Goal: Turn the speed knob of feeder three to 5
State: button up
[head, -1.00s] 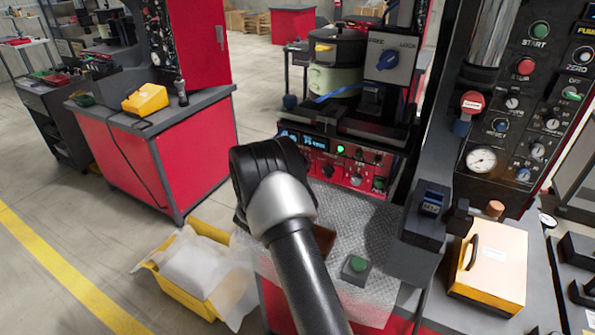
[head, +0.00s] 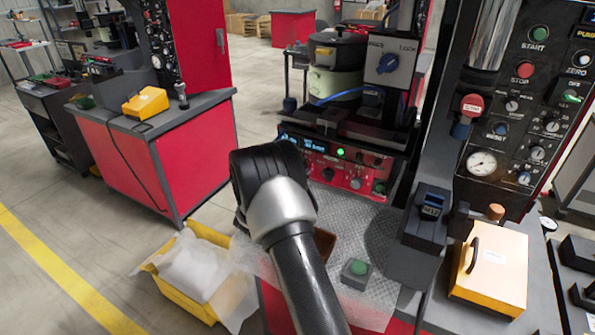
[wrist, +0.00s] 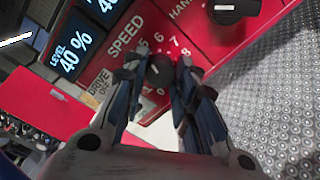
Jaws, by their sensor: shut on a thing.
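In the wrist view, a small round black knob (wrist: 160,66) sits on the red panel below the printed word SPEED. Printed numbers from 5 to 8 show around its upper and right side. A short pale mark shows on the knob, but I cannot tell which number it points to. My gripper (wrist: 158,76) is shut on this knob, one finger at each side. In the head view the red control panel (head: 347,176) is partly behind my arm, which hides the gripper and the speed knob.
A larger black knob (wrist: 235,10) is at upper right. Textured metal plate (wrist: 270,90) spreads right. A green button box (head: 357,272) stands in front of the panel.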

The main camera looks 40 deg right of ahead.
jog(key=shift+r, duration=0.1)
jog(key=o, duration=1)
jog(key=shift+o, duration=0.2)
jog(key=v, duration=1.2)
